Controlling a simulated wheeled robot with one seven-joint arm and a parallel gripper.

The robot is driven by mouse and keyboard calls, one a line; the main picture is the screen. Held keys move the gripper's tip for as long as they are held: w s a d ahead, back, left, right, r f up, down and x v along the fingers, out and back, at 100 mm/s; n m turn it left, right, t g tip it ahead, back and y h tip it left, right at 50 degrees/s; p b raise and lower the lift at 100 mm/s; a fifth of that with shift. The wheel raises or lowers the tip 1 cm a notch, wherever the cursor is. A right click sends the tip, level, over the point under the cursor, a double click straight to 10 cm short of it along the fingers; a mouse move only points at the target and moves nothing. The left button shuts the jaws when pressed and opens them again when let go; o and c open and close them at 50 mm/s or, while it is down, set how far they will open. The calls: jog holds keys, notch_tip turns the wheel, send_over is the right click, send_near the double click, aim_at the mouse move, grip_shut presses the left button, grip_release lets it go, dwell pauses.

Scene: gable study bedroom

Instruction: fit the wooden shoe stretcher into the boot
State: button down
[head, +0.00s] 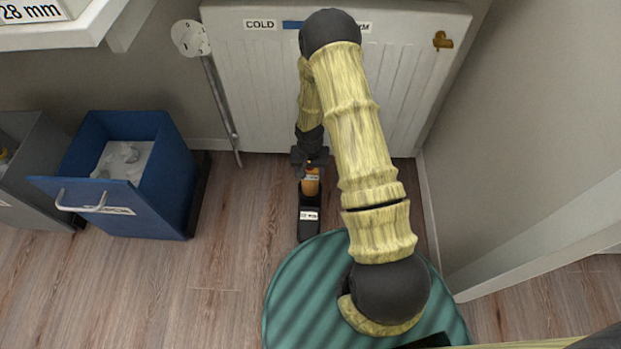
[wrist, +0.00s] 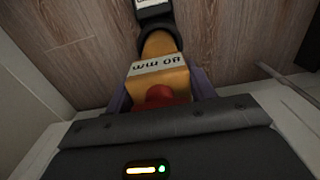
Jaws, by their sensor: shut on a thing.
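The wooden shoe stretcher (head: 312,186) is orange-brown. The boot (wrist: 154,13) also shows at the top of the wrist view. The stretcher's far end appears to pass into the boot's dark opening; its depth is hidden.
A white radiator (head: 260,80) stands on the wall behind, with a pipe (head: 222,110) at its left. A blue bin (head: 165,190) and a grey bin (head: 35,165) stand left. Floor between bin and boot is clear.

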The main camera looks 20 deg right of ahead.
notch_tip(320, 180, down, 5)
jog(key=b, duration=0.2)
jog(key=shift+b, duration=0.3)
jog(key=shift+f, duration=0.1)
jog(key=c, duration=0.5)
grip_release()
notch_tip(320, 180, up, 12)
jog(key=p, duration=0.7)
